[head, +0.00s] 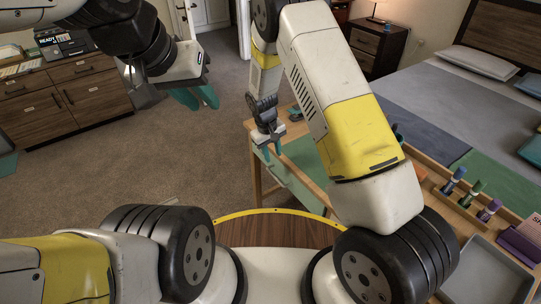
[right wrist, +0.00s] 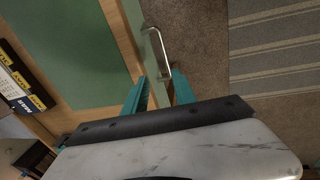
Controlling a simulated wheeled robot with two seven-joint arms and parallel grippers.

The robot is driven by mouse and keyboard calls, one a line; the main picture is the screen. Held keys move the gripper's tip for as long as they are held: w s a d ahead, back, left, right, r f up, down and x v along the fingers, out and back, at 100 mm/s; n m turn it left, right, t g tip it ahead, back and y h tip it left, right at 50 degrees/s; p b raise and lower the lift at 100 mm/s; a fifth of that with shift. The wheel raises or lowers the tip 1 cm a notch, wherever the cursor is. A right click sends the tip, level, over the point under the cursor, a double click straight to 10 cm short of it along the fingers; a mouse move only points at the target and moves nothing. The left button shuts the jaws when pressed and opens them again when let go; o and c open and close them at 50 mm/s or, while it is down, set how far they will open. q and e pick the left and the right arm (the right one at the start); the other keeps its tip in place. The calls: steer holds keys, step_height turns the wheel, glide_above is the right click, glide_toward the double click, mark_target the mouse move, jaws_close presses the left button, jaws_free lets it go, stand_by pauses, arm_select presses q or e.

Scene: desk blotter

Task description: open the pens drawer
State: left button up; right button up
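A silver bar handle (right wrist: 157,48) stands out from the front edge of the wooden desk (right wrist: 122,35) in the right wrist view. I cannot read any label that names its drawer. My right gripper (head: 270,150) is over the desk's front edge in the head view. In the right wrist view its teal fingers (right wrist: 160,78) are apart and empty, with the handle's near end showing between or just beyond the tips. I cannot tell the depth gap. The handle is not clear in the head view. My left gripper (head: 198,97) hangs open and empty over the carpet, away from the desk.
The desk carries a green blotter (right wrist: 75,50), upright markers (head: 474,193), a grey tray (head: 485,272) and a purple holder (head: 518,243). A wooden cabinet (head: 62,98) with drawers stands at the left. A bed (head: 440,105) is behind the desk. Open carpet (head: 140,160) lies between.

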mark_target(274, 176)
steer(key=shift+n, duration=0.3)
steer(key=f, duration=1.1)
steer(key=shift+w+d, duration=0.1)
steer(key=shift+w, duration=0.1)
jaws_close()
stand_by(0.8)
